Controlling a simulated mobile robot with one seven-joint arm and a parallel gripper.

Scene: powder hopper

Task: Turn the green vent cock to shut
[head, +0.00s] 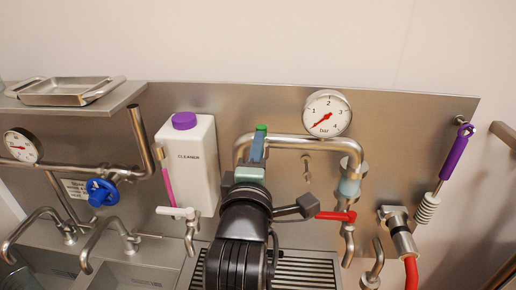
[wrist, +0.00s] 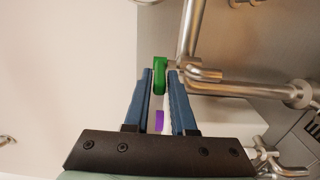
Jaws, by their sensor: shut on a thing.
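The green vent cock (head: 261,128) sits on top of the bent steel pipe, left of the pressure gauge; only its tip shows above my fingers in the head view. In the wrist view the green handle (wrist: 160,70) lies lengthwise between my blue fingertips, beside a steel pipe fitting. My gripper (head: 258,148), also in the wrist view (wrist: 159,82), is shut on the handle. My arm hides the pipe below the cock in the head view.
The pressure gauge (head: 327,113) stands close right of my gripper. The white cleaner bottle (head: 190,163) is close left. A red-handled tap (head: 337,216) and a blue valve wheel (head: 102,192) are lower. The wall above is clear.

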